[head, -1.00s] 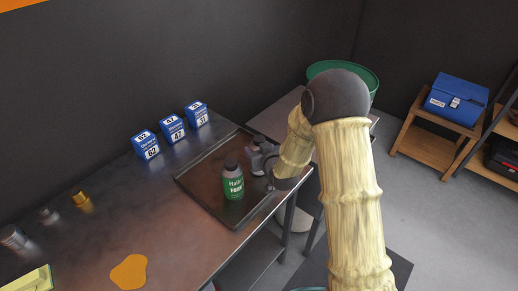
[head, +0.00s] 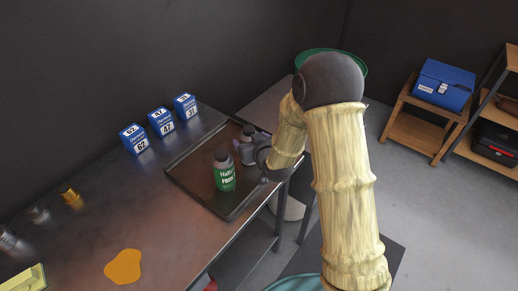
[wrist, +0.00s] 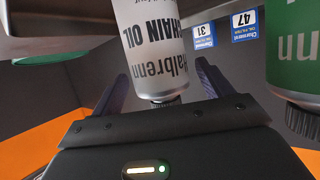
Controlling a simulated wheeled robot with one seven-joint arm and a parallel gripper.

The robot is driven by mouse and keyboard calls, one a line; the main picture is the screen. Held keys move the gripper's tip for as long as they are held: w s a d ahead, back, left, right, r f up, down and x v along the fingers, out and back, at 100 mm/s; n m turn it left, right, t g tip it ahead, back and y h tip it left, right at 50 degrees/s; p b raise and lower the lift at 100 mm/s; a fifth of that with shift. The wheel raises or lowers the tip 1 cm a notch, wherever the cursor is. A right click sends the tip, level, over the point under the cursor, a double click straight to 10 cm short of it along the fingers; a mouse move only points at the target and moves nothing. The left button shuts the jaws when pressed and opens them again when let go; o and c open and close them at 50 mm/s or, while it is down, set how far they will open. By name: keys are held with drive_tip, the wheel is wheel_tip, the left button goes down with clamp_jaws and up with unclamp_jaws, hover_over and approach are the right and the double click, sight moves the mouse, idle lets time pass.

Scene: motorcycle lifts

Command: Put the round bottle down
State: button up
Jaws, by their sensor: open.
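The round bottle appears to be the grey-white chain oil bottle (wrist: 150,45), with a dark cap. In the wrist view it shows cap-down in the picture, between the two fingers of my gripper (wrist: 162,72). The fingers are open, with a gap visible on both sides of the bottle. In the head view, the bottle (head: 249,133) is at the far right part of the dark tray (head: 190,188), partly hidden by my gripper (head: 243,146). It looks upright there; its base is hidden. A green foam bottle (head: 224,174) stands on the tray to its left and nearer.
Blue boxes (head: 134,139) stand in a row behind the tray. The green bottle also shows close at right in the wrist view (wrist: 297,50).

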drive_tip(key=b+v, duration=0.1)
drive_tip(key=v, duration=0.9)
drive_tip(key=shift+s, duration=0.25)
drive_tip(key=shift+d, duration=0.15)
drive_tip(key=s+d+m+g+h, duration=0.4)
drive_tip(key=s+d+g, duration=0.5)
drive_tip(key=s+d, duration=0.4)
drive_tip(key=s+h, duration=0.1)
drive_tip(key=s, duration=0.2)
drive_tip(key=shift+s+d+f+g, duration=0.3)
drive_tip(key=shift+s+g, duration=0.05)
drive_tip(key=shift+g, duration=0.05)
